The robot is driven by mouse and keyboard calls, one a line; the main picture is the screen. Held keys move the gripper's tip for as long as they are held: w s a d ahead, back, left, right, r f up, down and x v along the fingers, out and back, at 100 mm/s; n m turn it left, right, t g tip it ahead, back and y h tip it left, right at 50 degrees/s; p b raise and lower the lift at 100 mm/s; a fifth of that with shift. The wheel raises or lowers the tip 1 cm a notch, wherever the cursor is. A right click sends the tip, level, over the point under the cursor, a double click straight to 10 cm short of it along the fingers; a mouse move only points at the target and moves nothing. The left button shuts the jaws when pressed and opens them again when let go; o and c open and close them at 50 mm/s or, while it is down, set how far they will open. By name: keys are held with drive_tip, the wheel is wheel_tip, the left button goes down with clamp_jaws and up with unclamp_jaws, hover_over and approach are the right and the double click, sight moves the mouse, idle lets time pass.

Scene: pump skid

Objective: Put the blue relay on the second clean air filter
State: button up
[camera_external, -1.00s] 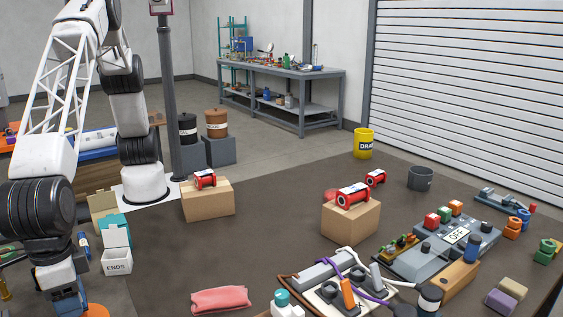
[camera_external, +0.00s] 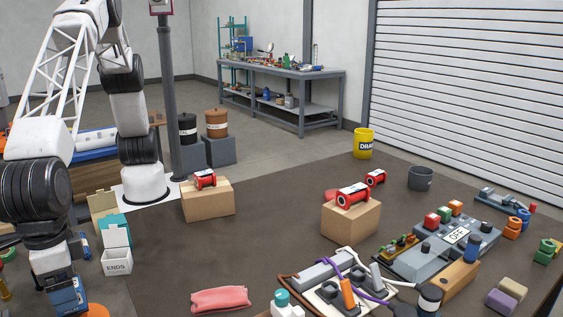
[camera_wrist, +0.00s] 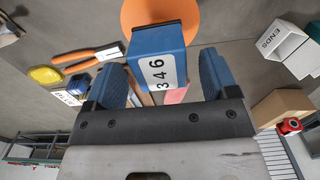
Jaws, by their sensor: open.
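A blue box-shaped part marked 346, probably the blue relay (camera_wrist: 157,58), is between the two blue fingers of my gripper (camera_wrist: 161,80) in the wrist view. Gaps show beside it, and the fingers are open. In the external view my gripper (camera_external: 66,292) is at the lower left, pointing down, with blue at its end; relay and fingers are hard to separate there. An orange disc (camera_wrist: 150,12) is just beyond the relay in the wrist view and shows at the bottom edge of the external view (camera_external: 96,311). I cannot tell which thing is the second clean air filter.
A white ENDS box (camera_external: 117,262) is right of my gripper. Red cylinders rest on two cardboard boxes (camera_external: 208,203) (camera_external: 350,222). A pink cloth (camera_external: 221,299) lies at the front. Orange-handled pliers (camera_wrist: 90,54) lie left of the relay. The table's middle is clear.

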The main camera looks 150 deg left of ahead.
wheel_tip(320, 180, up, 9)
drive_tip(key=shift+r, duration=0.1)
idle(0.3)
drive_tip(key=shift+a, duration=0.1)
idle(0.7)
drive_tip(key=s+a+r+m+t, duration=0.1)
drive_tip(key=s+a+r+m, duration=0.45)
drive_tip(key=s+a, duration=0.6)
drive_tip(key=s+a+r+m, duration=0.4)
drive_tip(key=s+a+r, duration=0.3)
drive_tip(key=s, duration=0.8)
drive_tip(key=s+a+f+m, duration=0.2)
drive_tip(key=s+a+m, duration=0.1)
drive_tip(key=s, duration=0.7)
drive_tip(key=s+a+f+m+t, duration=0.1)
drive_tip(key=s+a+f+m, duration=0.1)
drive_tip(key=s, duration=0.8)
drive_tip(key=s+a+f+m, duration=0.3)
drive_tip(key=s+a, duration=0.3)
drive_tip(key=s, duration=0.5)
drive_tip(key=shift+a+f+m+t, duration=0.25)
drive_tip(key=shift+f+m+t, duration=0.05)
drive_tip(key=shift+m, duration=0.05)
